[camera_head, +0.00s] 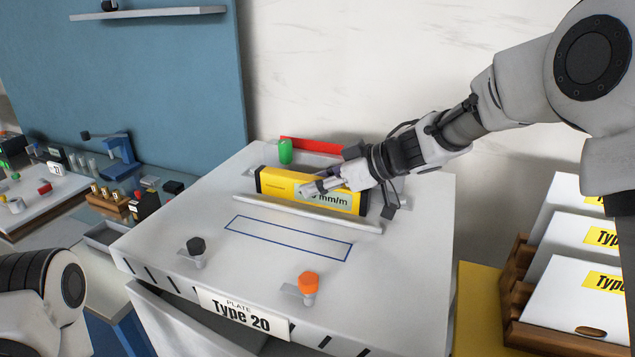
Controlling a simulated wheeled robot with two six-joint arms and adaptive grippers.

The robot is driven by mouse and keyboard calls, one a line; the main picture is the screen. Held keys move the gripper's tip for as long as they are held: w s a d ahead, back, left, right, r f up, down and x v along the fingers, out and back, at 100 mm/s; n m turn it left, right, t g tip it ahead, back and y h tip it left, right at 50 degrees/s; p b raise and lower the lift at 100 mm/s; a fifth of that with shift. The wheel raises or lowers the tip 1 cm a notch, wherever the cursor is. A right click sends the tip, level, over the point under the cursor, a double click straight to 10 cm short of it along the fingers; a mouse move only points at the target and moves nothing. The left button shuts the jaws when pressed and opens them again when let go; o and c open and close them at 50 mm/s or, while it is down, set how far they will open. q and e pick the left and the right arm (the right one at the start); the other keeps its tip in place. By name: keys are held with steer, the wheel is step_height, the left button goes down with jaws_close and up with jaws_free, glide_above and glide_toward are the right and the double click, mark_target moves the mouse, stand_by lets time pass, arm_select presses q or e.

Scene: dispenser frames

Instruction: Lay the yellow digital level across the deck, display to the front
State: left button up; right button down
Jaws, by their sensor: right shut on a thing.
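The yellow digital level (276,187), with black ends, is near the back of the white deck (165,232), just behind a pale raised strip (300,214). Its display (345,202) faces the front and reads "mm/m", partly covered by my gripper. My right gripper (309,190) is shut on the level, reaching in from the right. I cannot tell whether the level touches the deck. A blue outlined rectangle (288,238) on the deck in front of the strip is empty. My left arm shows at the lower left, its gripper out of frame.
A black knob (196,246) and an orange knob (308,281) stand near the deck's front, a green one (285,151) at the back by a red bar (312,146). A wooden rack (515,300) with white plates stands right. Tools crowd the left bench.

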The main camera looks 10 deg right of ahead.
steer(key=c, duration=0.8)
jaws_free()
steer(key=shift+s, duration=0.1)
steer(key=shift+c, duration=0.2)
steer(key=shift+d+r, duration=0.15)
steer(key=shift+r, duration=0.1)
steer(key=v, duration=1.1)
steer(key=shift+s+d+p, duration=0.15)
steer(key=shift+s+p, duration=0.15)
steer(key=shift+p, duration=0.1)
